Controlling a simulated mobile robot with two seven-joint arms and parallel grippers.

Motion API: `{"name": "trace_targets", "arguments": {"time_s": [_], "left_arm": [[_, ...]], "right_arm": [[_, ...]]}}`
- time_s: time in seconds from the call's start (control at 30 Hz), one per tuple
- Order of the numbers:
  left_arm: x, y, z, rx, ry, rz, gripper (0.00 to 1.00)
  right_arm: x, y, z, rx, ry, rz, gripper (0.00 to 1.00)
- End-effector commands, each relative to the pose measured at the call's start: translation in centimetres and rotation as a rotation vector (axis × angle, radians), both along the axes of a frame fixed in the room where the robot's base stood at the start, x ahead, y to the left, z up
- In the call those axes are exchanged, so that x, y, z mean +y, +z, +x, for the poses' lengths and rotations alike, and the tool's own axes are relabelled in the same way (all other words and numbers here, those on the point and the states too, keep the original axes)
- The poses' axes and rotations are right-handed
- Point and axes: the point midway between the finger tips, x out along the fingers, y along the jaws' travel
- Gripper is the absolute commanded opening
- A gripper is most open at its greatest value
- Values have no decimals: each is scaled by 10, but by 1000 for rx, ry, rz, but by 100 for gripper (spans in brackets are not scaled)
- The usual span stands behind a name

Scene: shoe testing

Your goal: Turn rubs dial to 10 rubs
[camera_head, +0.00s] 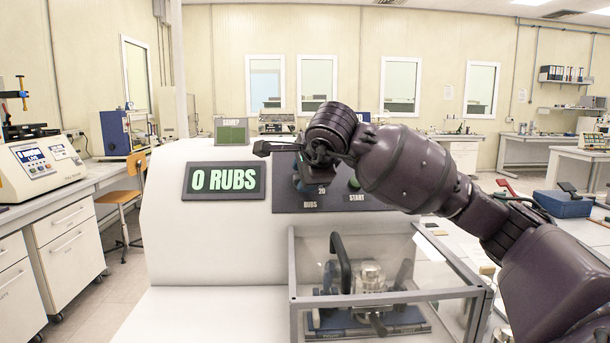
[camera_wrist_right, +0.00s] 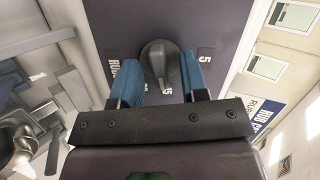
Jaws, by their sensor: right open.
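The rubs dial, a dark grey knob (camera_wrist_right: 158,60), stands on the dark control panel (camera_wrist_right: 140,20) in the right wrist view, and its narrow end points towards my gripper. My right gripper (camera_wrist_right: 162,78) is open, with one blue-padded finger on each side of the knob. A gap shows between the knob and the right-hand finger; whether the left-hand one touches is unclear. In the head view my right gripper covers most of the dial on the panel (camera_head: 283,204). The display (camera_head: 224,180) reads "0 RUBS". My left gripper is not in view.
A START label (camera_head: 357,197) and a green button (camera_head: 354,183) sit to the right of the dial. A clear-walled box (camera_head: 292,270) holding a metal test fixture stands below the panel. The white machine body (camera_head: 200,240) fills the space to the left.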

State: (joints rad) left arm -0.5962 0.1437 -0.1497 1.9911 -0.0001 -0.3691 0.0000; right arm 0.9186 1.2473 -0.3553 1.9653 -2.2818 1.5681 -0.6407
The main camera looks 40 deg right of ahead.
Motion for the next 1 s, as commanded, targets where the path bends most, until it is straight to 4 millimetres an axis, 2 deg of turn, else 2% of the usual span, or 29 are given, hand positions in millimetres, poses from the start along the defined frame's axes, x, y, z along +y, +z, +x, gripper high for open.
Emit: {"name": "trace_targets", "arguments": {"time_s": [0.2,0.47,0.5,1.0], "left_arm": [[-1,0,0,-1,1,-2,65],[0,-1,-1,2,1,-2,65],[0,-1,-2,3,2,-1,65],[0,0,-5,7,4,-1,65]], "right_arm": [[0,0,0,0,0,0,40],[0,0,0,0,-1,-1,2],[0,0,0,1,-1,0,0],[-1,2,0,55,76,-90,0]]}}
